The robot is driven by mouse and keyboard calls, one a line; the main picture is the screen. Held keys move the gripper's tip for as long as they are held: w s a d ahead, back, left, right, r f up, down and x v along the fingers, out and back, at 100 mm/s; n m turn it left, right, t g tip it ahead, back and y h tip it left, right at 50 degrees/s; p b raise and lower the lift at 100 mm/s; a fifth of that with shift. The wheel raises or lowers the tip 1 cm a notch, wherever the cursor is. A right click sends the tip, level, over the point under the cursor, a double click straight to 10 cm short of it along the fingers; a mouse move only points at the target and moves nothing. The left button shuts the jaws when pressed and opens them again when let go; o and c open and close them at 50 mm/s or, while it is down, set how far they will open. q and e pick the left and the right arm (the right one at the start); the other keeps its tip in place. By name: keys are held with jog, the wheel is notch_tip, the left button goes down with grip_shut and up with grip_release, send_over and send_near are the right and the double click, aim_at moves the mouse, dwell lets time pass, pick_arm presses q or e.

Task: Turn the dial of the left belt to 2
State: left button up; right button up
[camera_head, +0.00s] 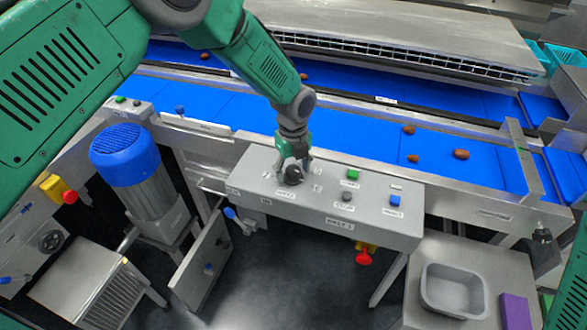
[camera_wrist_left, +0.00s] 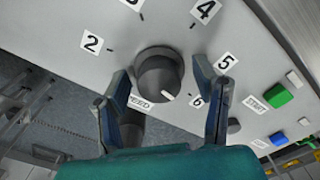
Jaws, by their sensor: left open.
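The dial (camera_wrist_left: 158,72) is a dark round knob on a grey control panel (camera_head: 330,215). Labels 2, 4, 5 and 6 are readable around it, and a white mark on the knob lies on its lower right, toward the 6 side. In the head view the dial (camera_head: 293,176) is partly hidden by my left gripper (camera_head: 293,153). The left gripper is open, with one finger on each side of the dial in the left wrist view (camera_wrist_left: 161,78). I cannot tell whether the fingers touch it. My right gripper is out of view.
A green button (camera_head: 352,174), a blue button (camera_head: 395,200) and a dark button (camera_head: 347,196) sit right of the dial. A red knob (camera_head: 363,259) is below. Behind runs a blue belt (camera_head: 365,138) with several dates. A grey tub (camera_head: 457,290) stands lower right.

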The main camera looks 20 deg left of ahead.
pick_arm(q)
jog(key=c, duration=1.1)
jog(key=shift+c, duration=0.2)
